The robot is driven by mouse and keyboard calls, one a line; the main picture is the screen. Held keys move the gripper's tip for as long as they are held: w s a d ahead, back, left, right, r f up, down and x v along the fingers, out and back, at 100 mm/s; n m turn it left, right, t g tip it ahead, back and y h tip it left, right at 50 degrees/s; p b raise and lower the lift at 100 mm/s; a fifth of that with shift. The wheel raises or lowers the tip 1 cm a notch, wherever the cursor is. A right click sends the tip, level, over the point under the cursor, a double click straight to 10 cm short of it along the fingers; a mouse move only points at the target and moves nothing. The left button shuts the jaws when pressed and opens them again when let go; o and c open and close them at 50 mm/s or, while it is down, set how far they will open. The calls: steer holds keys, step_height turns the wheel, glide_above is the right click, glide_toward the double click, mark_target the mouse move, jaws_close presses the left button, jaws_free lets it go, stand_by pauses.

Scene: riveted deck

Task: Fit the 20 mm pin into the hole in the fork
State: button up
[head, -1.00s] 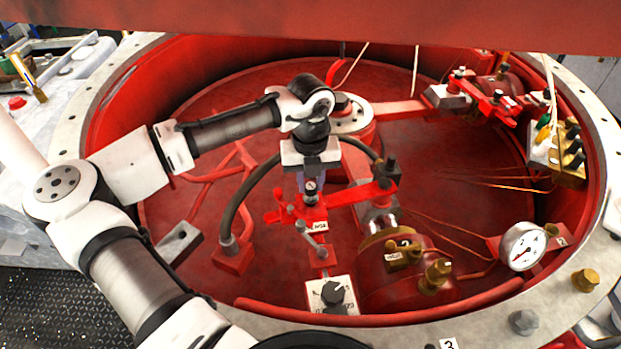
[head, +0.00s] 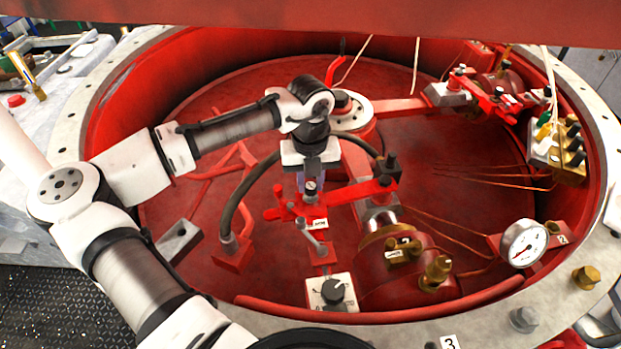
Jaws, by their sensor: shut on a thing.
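My gripper (head: 311,185) points down over the middle of the red pit. It is shut on the pin (head: 311,187), of which only a small pale part with a dark mark shows between the fingers. The red fork (head: 287,212), with a small white label beside it, lies directly below the gripper. The pin's lower end is hidden by the fingers and the fork. I cannot tell whether it is in the hole or only above it. The hole itself is not visible.
A grey lever (head: 313,237) and a dial box (head: 332,293) stand just in front. A brass-capped red cylinder (head: 405,270) is to the right, with a pressure gauge (head: 524,243) beyond. A dark hose (head: 240,200) arches at left. A red beam (head: 330,22) crosses above.

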steer(key=shift+f, duration=0.4)
steer(key=o, duration=1.1)
steer(key=shift+r, duration=0.1)
step_height(320, 180, up, 14)
steer(key=b, duration=0.1)
steer(key=shift+f, duration=0.2)
steer(key=shift+s, duration=0.1)
